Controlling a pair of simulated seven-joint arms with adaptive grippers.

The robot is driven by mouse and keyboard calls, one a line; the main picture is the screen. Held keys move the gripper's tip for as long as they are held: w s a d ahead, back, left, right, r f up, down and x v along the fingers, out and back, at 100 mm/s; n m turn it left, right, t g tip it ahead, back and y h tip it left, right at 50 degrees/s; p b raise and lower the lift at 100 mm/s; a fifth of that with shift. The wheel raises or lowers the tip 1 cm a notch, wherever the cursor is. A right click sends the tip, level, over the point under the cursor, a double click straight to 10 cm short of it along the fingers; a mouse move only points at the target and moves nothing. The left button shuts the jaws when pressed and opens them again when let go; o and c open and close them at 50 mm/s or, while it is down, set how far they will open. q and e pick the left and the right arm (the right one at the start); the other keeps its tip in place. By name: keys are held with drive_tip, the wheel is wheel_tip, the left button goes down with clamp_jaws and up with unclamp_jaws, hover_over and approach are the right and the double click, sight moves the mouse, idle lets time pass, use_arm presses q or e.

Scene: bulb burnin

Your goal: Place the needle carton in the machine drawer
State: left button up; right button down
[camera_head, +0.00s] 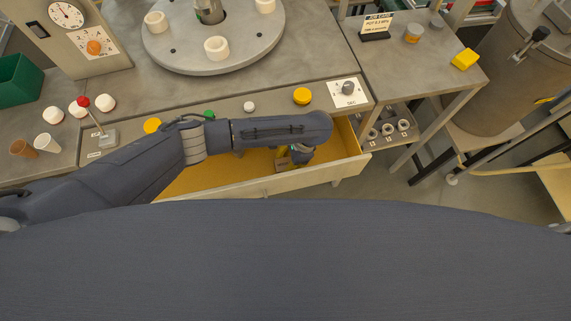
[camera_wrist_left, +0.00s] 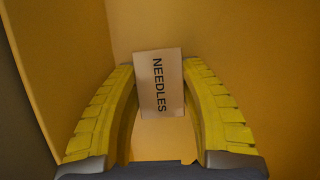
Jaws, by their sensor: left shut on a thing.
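The needle carton (camera_wrist_left: 161,82) is a small pale box with the word NEEDLES on it; it shows in the left wrist view between the two yellow fingers. My left gripper (camera_wrist_left: 160,95) is shut on the carton, with a finger on each side. In the head view my left gripper (camera_head: 290,158) reaches down into the open machine drawer (camera_head: 205,178), which has a yellow inside. The carton is hard to make out there, largely hidden by my arm. In the wrist view yellow drawer surfaces (camera_wrist_left: 230,35) surround the gripper. I cannot tell whether the carton touches the drawer floor. My right gripper is not in view.
The machine front above the drawer carries a red-knobbed lever (camera_head: 84,102), yellow buttons (camera_head: 302,96) and a dial (camera_head: 347,88). A round plate (camera_head: 185,55) with white cups stands behind. A side table (camera_head: 400,65) is at right. The drawer's left part looks free.

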use_arm(q)
drive_tip(key=shift+f, duration=0.35)
drive_tip(key=shift+f, duration=0.1)
drive_tip(key=o, duration=1)
drive_tip(key=v, duration=1.2)
